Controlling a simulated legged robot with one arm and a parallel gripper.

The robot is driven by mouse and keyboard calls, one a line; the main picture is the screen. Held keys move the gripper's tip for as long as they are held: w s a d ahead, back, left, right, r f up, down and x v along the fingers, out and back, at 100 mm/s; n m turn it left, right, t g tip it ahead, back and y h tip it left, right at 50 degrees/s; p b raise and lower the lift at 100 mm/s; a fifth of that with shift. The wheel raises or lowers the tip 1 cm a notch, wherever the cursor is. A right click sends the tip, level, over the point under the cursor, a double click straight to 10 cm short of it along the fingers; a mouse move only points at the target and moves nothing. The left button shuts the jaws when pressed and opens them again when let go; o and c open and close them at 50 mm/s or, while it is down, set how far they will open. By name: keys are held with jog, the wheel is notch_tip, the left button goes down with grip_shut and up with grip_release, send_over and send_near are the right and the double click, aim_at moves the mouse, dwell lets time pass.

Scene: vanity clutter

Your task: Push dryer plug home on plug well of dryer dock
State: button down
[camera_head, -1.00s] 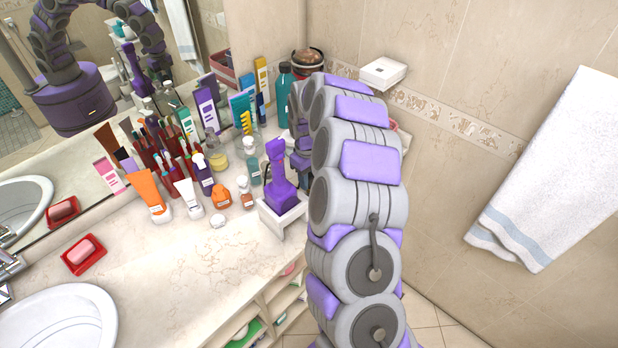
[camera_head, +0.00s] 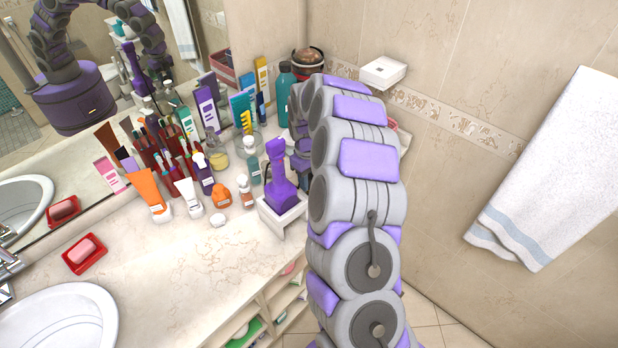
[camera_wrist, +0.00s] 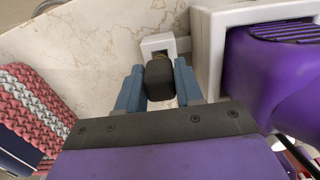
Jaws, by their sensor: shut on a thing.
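In the wrist view my gripper (camera_wrist: 160,88) is shut on the black dryer plug (camera_wrist: 160,78), held between its two blue-grey fingers. The plug well (camera_wrist: 149,44), a small white square block with a dark opening, is just beyond the plug's far end. The plug overlaps its near edge in this view; I cannot tell whether its tip is inside. The white dryer dock (camera_wrist: 207,50) stands to the right of the well and holds the purple dryer (camera_wrist: 265,75). In the head view the dock (camera_head: 283,219) and dryer (camera_head: 281,185) stand near the counter's front edge; my arm hides the gripper and plug.
A woven basket (camera_wrist: 32,108) is at the wrist view's left. Bare counter (camera_head: 190,270) lies at front left.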

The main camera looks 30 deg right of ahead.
jog(key=shift+f, duration=1.35)
jog(key=c, duration=0.6)
grip_release()
jog(key=shift+c, duration=0.2)
notch_tip(320, 180, up, 17)
jog(key=w+p, duration=0.1)
jog(key=shift+a, duration=0.1)
